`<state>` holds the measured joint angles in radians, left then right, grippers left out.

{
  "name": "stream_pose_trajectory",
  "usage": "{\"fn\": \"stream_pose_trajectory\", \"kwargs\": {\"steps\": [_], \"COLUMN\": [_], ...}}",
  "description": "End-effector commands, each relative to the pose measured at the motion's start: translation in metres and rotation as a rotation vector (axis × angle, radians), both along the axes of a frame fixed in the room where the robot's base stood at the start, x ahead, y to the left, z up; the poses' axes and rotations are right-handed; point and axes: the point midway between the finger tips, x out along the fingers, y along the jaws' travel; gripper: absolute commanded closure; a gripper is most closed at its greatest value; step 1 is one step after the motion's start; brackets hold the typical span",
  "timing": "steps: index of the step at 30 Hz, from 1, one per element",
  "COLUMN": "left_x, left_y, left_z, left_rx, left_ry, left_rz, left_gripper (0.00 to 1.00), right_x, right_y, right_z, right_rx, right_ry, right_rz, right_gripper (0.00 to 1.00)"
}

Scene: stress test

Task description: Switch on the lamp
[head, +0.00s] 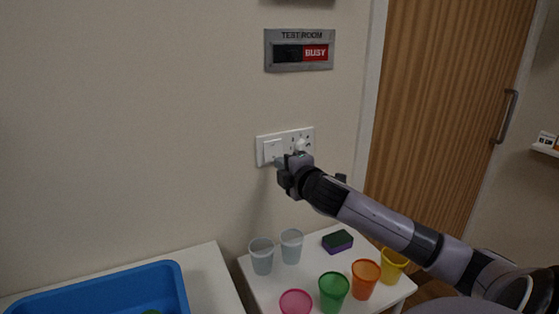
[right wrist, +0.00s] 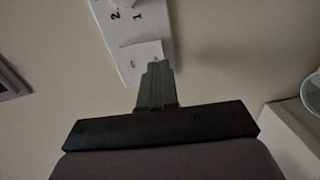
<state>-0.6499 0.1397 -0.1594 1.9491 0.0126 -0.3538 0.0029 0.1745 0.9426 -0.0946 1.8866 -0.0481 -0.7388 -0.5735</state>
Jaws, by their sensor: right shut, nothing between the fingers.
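A white wall plate (head: 285,146) is mounted on the beige wall, with a square rocker switch (head: 271,149) on its left part and a round knob (head: 301,145) on its right part. My right gripper (head: 281,163) is shut and empty, just in front of the rocker's lower edge. In the right wrist view the closed fingertips (right wrist: 157,66) overlap the lower part of the rocker (right wrist: 142,58); I cannot tell whether they touch it. The numbers 1 and 2 show beside the knob. No lamp is seen in either view. My left gripper is not in view.
A sign (head: 299,50) above reads "TEST ROOM" with "BUSY" in red. Below, a white table (head: 262,291) holds several coloured cups and a sponge (head: 337,241). A blue bin (head: 172,280) stands at the lower left. A wooden door (head: 440,110) is at right.

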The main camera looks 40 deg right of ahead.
Motion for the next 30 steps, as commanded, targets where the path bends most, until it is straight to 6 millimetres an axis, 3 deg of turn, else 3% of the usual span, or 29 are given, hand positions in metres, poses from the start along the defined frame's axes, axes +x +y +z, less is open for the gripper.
{"fn": "stream_pose_trajectory", "kwargs": {"steps": [7, 20, 29, 30], "left_x": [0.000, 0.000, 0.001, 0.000], "left_y": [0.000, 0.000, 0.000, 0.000], "left_z": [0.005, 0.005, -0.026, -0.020], "left_rx": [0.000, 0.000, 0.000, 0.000], "left_ry": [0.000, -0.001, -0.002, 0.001], "left_rz": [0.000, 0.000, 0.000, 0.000], "left_gripper": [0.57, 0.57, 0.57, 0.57], "right_x": [0.017, 0.020, 0.025, 0.025], "right_y": [-0.006, -0.006, -0.007, -0.008], "right_z": [-0.002, -0.003, -0.011, -0.004], "right_rx": [0.001, 0.000, -0.019, -0.021], "right_ry": [0.000, 0.000, -0.072, -0.072], "right_rz": [-0.001, 0.000, 0.000, 0.000], "right_gripper": [1.00, 1.00, 1.00, 1.00]}}
